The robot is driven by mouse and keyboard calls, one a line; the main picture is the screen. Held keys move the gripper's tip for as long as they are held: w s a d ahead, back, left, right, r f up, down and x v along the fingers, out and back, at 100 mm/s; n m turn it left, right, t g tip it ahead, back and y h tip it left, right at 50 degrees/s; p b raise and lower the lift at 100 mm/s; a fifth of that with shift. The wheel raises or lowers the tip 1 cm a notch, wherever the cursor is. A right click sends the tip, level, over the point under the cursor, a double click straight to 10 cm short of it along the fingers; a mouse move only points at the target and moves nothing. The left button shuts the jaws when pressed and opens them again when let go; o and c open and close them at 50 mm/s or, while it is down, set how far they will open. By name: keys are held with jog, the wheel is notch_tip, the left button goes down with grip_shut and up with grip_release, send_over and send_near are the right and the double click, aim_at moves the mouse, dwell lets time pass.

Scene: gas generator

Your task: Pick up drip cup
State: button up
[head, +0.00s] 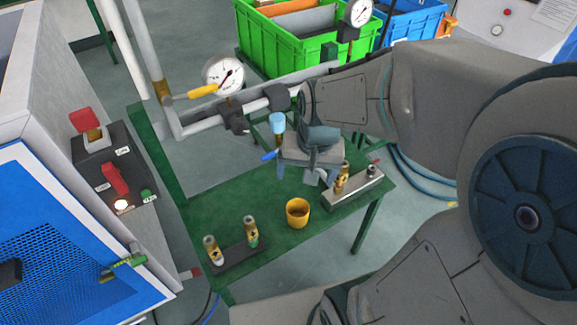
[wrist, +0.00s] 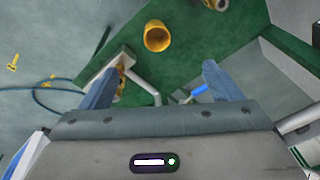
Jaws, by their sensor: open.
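The drip cup (head: 297,213) is a small yellow cup standing upright on the green table (head: 225,195), toward its front right. It also shows in the wrist view (wrist: 157,36), at the top, beyond my fingertips. My gripper (head: 300,170) is above the table, behind the cup in the head view. In the wrist view my gripper (wrist: 165,78) has its two blue-grey fingers wide apart with nothing held between them. The cup is apart from both fingers.
A dark holder (head: 237,257) with two brass fittings stands left of the cup. A grey block (head: 352,193) with fittings stands right. Pipes with a gauge (head: 223,76) run behind. A green crate (head: 285,45) is at the back. A switch box (head: 110,175) is at left.

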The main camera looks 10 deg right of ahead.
aim_at(298, 214)
jog(key=w+f+m+b, duration=0.1)
jog(key=w+f+m, duration=0.1)
jog(key=f, duration=0.8)
jog(key=w+f+m+g+b, duration=0.1)
jog(key=w+f+m, duration=0.1)
jog(key=f, duration=0.8)
jog(key=w+f+m+b, duration=0.2)
jog(key=w+f, duration=0.1)
jog(key=f, duration=0.7)
jog(key=shift+w+d+g+h, duration=0.3)
jog(key=shift+w+d+g, duration=0.05)
jog(key=shift+d+g, duration=0.05)
jog(key=c, duration=1.1)
